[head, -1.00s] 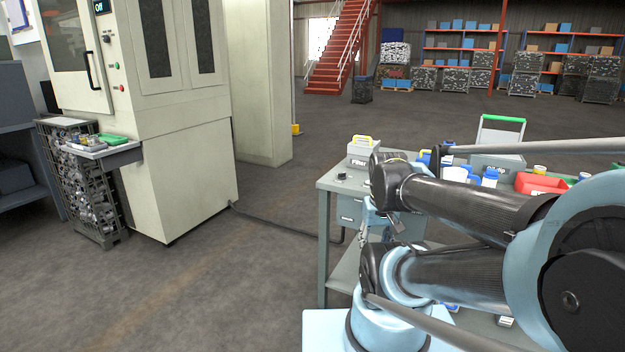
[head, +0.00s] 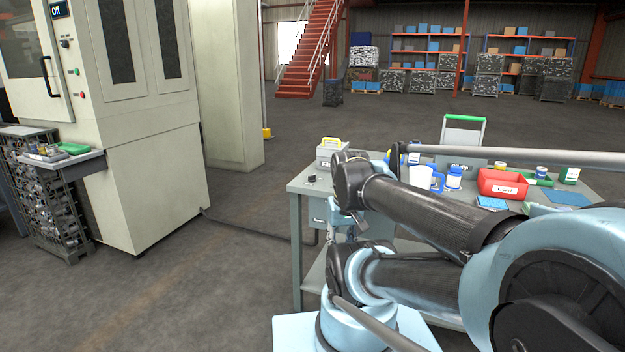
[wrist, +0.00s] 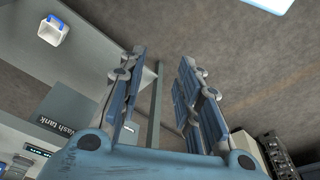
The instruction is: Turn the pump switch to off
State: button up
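No part in view is readably marked as the pump switch. A pale cabinet machine (head: 150,175) in the head view has a display (head: 58,10) reading "Off". Below the display are a small dark knob (head: 65,43) and green and red buttons; I cannot tell if the knob is the pump switch. A small black knob-like piece (head: 311,178) lies at the workbench's left end. My gripper (wrist: 163,55) is open and empty in the wrist view, fingers apart. A "wash tank" label (wrist: 66,128) and a small lit display (wrist: 37,150) show at its left. The fingers are not clear in the head view.
The grey workbench (head: 297,215) carries a red bin (head: 502,184), a blue-and-white jug and several bottles behind my arm. A tray with a green item juts from the machine above a wire crate (head: 50,215). A cable crosses the floor. Open floor lies between machine and bench.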

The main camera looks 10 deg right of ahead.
jog(key=w+r+m, duration=0.3)
jog(key=w+r, duration=0.7)
notch_tip(320, 180, up, 8)
jog(key=m+g, duration=0.2)
jog(key=m, duration=0.7)
send_over(312, 178)
jog(key=w, duration=0.1)
jog(key=f, duration=1.6)
jog(key=shift+d+f, duration=0.25)
jog(key=shift+f, duration=0.1)
grip_shut()
